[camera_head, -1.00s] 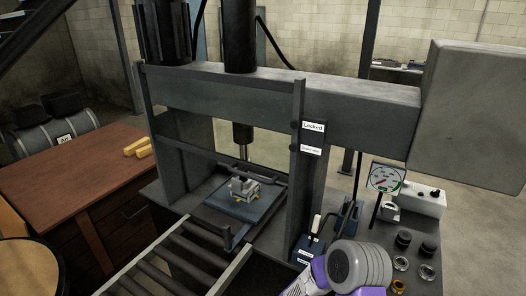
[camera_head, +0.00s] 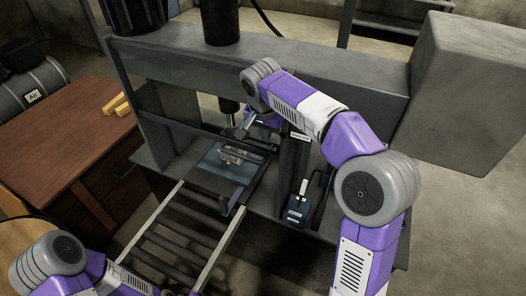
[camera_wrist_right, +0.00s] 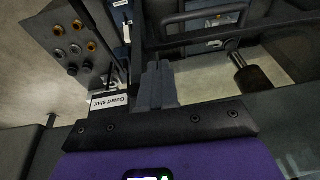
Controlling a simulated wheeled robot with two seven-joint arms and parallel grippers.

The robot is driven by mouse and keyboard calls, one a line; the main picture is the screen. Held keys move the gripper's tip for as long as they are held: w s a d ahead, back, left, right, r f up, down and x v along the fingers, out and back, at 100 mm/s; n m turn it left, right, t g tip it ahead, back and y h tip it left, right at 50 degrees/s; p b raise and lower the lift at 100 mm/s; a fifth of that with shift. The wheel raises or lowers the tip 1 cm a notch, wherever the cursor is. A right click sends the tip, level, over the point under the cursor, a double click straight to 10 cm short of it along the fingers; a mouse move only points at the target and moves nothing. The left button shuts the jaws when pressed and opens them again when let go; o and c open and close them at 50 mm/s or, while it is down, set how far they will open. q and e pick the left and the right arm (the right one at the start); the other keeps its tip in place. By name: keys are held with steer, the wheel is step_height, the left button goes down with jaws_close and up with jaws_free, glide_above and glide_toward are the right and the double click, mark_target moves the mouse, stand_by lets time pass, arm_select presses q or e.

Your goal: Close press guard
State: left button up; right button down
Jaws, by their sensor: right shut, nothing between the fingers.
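The press guard (camera_head: 187,128) shows as a dark-framed panel across the front of the press, partly hidden by my right arm. A dark frame bar also crosses the top of the right wrist view (camera_wrist_right: 205,14). My right gripper (camera_head: 236,132) is shut and empty in front of the press opening, near the ram. Its closed fingers show in the right wrist view (camera_wrist_right: 156,84), beside the "Guard shut" label (camera_wrist_right: 108,102). I cannot tell whether they touch the guard. My left arm shows at the lower left, but its gripper is out of view.
A blue plate (camera_head: 222,168) lies on the press bed. A roller conveyor (camera_head: 172,238) leads to it from the front. A small control box with a lever (camera_head: 297,210) stands right of the press opening. A wooden desk (camera_head: 62,150) is at the left.

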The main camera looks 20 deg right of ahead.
glide_toward(264, 160)
steer(key=x, duration=0.5)
steer(key=shift+w+d+p, duration=0.1)
steer(key=shift+d+p, duration=0.2)
steer(key=shift+p, duration=0.05)
steer(key=shift+w+a+f, duration=0.1)
steer(key=shift+a+f, duration=0.05)
steer(key=shift+f, duration=0.7)
arm_select(q)
steer(key=shift+r, duration=0.35)
steer(key=shift+f, duration=0.1)
arm_select(e)
steer(key=shift+f, duration=0.1)
